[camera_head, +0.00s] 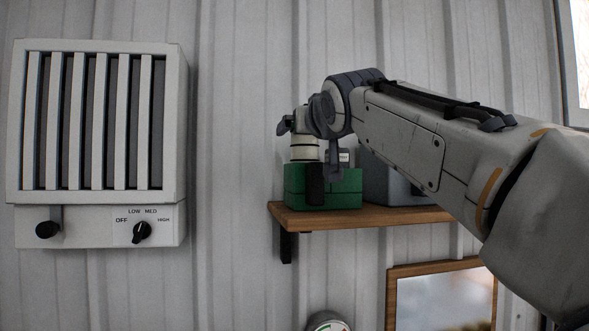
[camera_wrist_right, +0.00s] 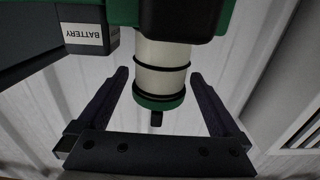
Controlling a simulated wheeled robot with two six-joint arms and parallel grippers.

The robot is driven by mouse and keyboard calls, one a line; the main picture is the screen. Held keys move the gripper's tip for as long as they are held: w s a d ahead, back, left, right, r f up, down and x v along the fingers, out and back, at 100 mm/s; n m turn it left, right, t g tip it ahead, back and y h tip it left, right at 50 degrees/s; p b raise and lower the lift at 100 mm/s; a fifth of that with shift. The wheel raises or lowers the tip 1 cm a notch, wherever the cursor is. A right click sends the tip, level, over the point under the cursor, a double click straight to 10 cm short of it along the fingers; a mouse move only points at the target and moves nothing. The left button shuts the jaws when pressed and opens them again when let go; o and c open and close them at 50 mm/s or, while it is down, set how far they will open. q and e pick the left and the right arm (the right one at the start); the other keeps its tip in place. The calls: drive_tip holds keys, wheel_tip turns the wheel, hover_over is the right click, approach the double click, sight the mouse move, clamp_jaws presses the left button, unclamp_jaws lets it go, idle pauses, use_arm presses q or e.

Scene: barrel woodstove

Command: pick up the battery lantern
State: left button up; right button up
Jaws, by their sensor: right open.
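The battery lantern shows in the right wrist view as a pale cylinder (camera_wrist_right: 160,70) with dark rings and a green cap. In the head view its pale part (camera_head: 304,150) stands above a green block (camera_head: 323,190) on the wooden shelf (camera_head: 360,218); I cannot tell whether the block belongs to the lantern. My right gripper (camera_wrist_right: 158,77) is open, its dark fingers on either side of the lantern with gaps visible. In the head view my right arm and wrist partly hide the lantern's top. My left gripper is not in view.
A small label reading BATTERY (camera_wrist_right: 83,34) is on a dark part beside the lantern. A grey box (camera_head: 385,182) stands to the right on the shelf, partly behind my arm. A slatted heater (camera_head: 95,125) hangs at left; a framed picture (camera_head: 445,300) hangs below the shelf.

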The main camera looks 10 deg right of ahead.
clamp_jaws()
drive_tip(key=shift+r, duration=0.2)
drive_tip(key=shift+r, duration=0.1)
